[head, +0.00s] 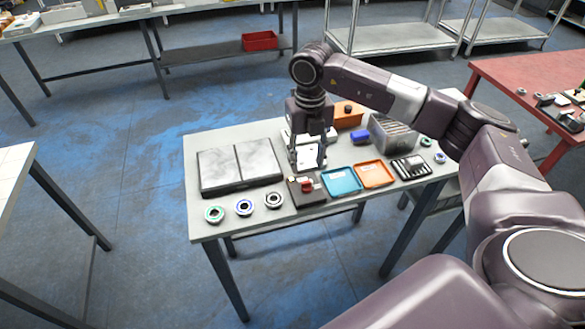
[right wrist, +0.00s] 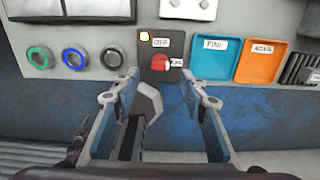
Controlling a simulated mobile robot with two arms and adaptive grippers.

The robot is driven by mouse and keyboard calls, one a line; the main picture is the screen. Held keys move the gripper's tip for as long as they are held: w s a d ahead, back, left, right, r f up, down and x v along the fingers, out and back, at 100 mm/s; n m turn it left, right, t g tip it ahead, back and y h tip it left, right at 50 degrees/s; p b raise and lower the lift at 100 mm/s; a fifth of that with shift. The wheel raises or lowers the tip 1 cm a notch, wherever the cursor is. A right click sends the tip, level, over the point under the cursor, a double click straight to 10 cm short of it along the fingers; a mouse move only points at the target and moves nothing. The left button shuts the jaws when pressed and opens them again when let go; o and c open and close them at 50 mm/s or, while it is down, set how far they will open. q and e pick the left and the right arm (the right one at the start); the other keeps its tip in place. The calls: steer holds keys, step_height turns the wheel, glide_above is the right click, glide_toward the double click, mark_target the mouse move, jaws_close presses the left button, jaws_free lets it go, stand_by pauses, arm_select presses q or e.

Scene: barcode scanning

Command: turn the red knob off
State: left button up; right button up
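The red knob (right wrist: 159,61) sits on a dark switch box with an "OFF" label (right wrist: 161,42) above it and another small label to its right. In the head view the red knob (head: 307,186) is on the dark box (head: 296,197) at the table's front edge. My right gripper (head: 308,168) points down over the table, above and behind the box in the picture. In the right wrist view its fingers (right wrist: 169,89) are spread apart with nothing between them, and the knob shows just beyond the tips. My left gripper is out of view.
A blue tray (head: 341,181) and an orange tray (head: 374,175) lie right of the box. Several ringed round buttons, such as the green one (head: 214,214), line the front edge at left.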

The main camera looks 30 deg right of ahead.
mark_target(307, 181)
steer(key=f, duration=0.2)
steer(key=f+p, duration=0.1)
steer(key=f, duration=0.1)
steer(key=shift+s+d, duration=0.15)
steer(key=shift+s, duration=0.25)
steer(key=shift+w+f+p, duration=0.15)
steer(key=shift+f+p, duration=0.05)
steer(key=shift+f, duration=0.5)
steer(key=shift+w+f+p, duration=0.15)
steer(key=shift+f, duration=0.5)
steer(key=c, duration=0.4)
jaws_close()
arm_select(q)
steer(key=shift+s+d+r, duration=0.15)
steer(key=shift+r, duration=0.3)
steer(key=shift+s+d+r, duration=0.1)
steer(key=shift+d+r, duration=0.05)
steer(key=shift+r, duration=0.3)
